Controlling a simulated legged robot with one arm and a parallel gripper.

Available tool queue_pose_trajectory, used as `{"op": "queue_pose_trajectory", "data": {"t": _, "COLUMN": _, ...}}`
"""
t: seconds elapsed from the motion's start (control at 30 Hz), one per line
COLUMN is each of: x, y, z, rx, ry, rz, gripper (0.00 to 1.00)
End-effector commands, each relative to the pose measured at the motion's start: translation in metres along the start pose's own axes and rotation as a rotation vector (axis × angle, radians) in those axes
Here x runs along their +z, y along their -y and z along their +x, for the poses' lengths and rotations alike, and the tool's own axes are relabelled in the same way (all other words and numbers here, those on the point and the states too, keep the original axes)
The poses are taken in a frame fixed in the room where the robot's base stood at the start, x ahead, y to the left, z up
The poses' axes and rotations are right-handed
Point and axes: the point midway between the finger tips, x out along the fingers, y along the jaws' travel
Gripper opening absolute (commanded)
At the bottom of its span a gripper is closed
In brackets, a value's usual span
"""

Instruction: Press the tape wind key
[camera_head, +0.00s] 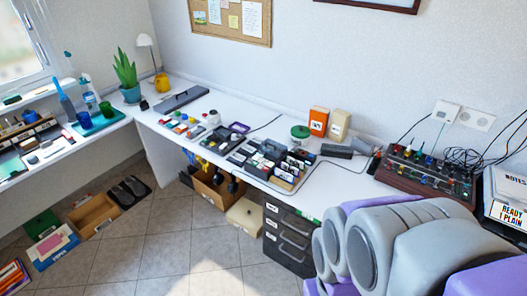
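I cannot make out a tape wind key in this view; the small controls are too small to tell apart. A dark long device (181,99) lies on the far part of the white desk. Several small boxes with coloured tops (268,158) crowd the middle of the desk. A brown box with knobs and cables (428,178) stands toward the right. A pale machine (510,187) at the right edge bears the words "READY 1 PLAIN". My grey and purple arm fills the lower right, and my gripper is not in view.
The white desk (335,185) runs along the wall, with a dark drawer unit (288,236) below. Orange (319,121) and cream boxes (339,125) stand at the wall. Open boxes (95,215) lie on the floor at left. The tiled floor (170,250) at centre is clear.

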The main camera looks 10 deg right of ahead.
Motion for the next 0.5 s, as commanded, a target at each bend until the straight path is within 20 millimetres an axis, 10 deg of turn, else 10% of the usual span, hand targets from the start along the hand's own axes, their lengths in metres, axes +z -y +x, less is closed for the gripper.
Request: {"op": "queue_pose_trajectory", "data": {"t": 0.5, "x": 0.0, "y": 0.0, "z": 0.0, "rx": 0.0, "ry": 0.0, "rz": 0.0, "gripper": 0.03}}
